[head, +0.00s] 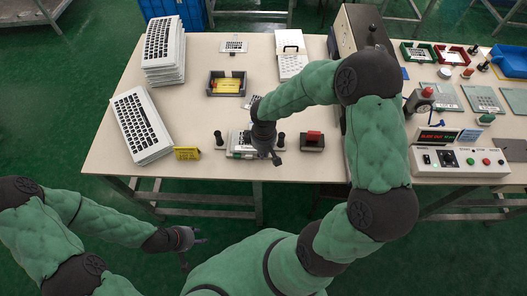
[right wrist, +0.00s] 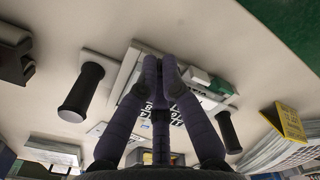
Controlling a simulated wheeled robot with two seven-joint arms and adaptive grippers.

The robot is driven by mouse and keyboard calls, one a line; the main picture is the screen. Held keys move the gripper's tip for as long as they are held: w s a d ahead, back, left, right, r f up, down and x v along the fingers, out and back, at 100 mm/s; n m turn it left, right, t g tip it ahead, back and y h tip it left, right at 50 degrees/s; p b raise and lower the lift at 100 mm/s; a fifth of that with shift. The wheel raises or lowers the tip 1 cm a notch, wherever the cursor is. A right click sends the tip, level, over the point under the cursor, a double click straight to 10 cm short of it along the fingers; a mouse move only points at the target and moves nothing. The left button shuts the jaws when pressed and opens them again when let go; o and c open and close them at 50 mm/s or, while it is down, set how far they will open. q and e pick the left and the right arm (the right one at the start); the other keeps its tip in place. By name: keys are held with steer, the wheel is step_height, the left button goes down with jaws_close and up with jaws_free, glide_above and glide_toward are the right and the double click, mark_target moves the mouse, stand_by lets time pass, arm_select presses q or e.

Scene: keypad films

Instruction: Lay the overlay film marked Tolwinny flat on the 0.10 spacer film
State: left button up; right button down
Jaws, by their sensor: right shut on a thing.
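My right gripper (head: 277,158) is shut on a film at the small fixture near the table's front edge. In the right wrist view its two fingertips (right wrist: 162,68) are close together over a pale sheet (right wrist: 175,116) with dark key marks. In the head view a sheet (head: 240,137) with a small printed label lies over the fixture, partly hidden by my right arm. The label is too small to read surely, and I cannot tell the overlay from the 0.10 spacer film. My left gripper (head: 193,243) is empty and open, in front of the table.
Two dark posts (head: 220,140) (head: 280,140) flank the fixture. A black block with a red top (head: 313,138) stands to its right, a yellow sign (head: 187,153) to its left. Keyboards (head: 142,125) are stacked at left. A dark tray (head: 212,84) holds a yellow card.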

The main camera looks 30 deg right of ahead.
steer(key=shift+f+b, duration=0.4)
steer(key=shift+f, duration=0.2)
stand_by(0.6)
steer(key=c, duration=1.3)
jaws_free()
steer(key=shift+c, duration=0.2)
step_height(320, 180, up, 12)
